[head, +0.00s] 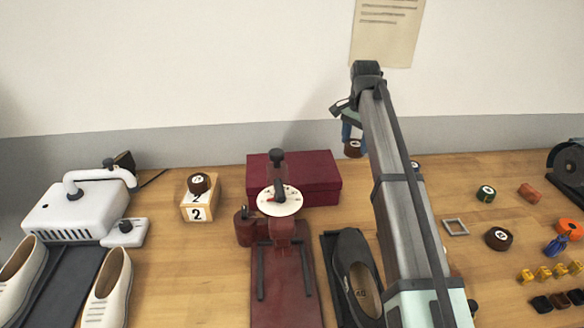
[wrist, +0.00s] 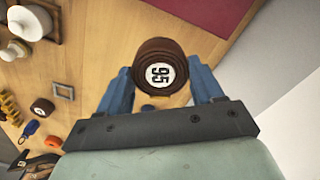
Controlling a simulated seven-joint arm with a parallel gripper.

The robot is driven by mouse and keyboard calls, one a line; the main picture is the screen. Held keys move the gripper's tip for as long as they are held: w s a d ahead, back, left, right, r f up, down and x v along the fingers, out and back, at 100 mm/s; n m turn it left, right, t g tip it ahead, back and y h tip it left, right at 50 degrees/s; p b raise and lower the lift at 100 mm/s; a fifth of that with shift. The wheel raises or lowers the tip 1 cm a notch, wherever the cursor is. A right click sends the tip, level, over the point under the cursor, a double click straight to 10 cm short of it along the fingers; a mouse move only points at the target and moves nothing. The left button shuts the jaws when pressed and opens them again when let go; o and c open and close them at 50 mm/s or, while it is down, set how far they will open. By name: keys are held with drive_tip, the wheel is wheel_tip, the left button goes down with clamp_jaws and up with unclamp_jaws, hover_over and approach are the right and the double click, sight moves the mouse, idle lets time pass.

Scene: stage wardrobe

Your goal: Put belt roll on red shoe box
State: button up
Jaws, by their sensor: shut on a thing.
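My gripper (head: 349,132) is raised above the back of the table, near the wall. It is shut on a brown belt roll (wrist: 158,52) with a white label reading 95, held between blue fingers in the wrist view. In the head view the held roll (head: 353,149) shows just below the fingers, beside the upper arm. The red shoe box (head: 322,172) stands at the back of the table, left of and lower than the gripper. Its lid is partly hidden by a dial stand. A corner of the box also shows at the top of the wrist view (wrist: 208,10).
A red stand with a white dial (head: 279,200) is in front of the box. Another roll (head: 199,183) sits on a numbered block (head: 197,208). Loose rolls (head: 486,194) (head: 498,238) and a square frame (head: 455,227) lie at right. A dark shoe (head: 357,275) is in front.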

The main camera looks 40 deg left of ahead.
drive_tip(key=s+a+r+n, duration=0.2)
drive_tip(key=s+a+r, duration=0.2)
drive_tip(key=s+a, duration=0.65)
drive_tip(key=m, duration=0.6)
hover_over(292, 167)
drive_tip(key=shift+s+f, duration=0.1)
drive_tip(key=shift+f, duration=3.8)
drive_tip(key=shift+f, duration=0.1)
drive_tip(key=o, duration=1.1)
wheel_tip(292, 167, up, 12)
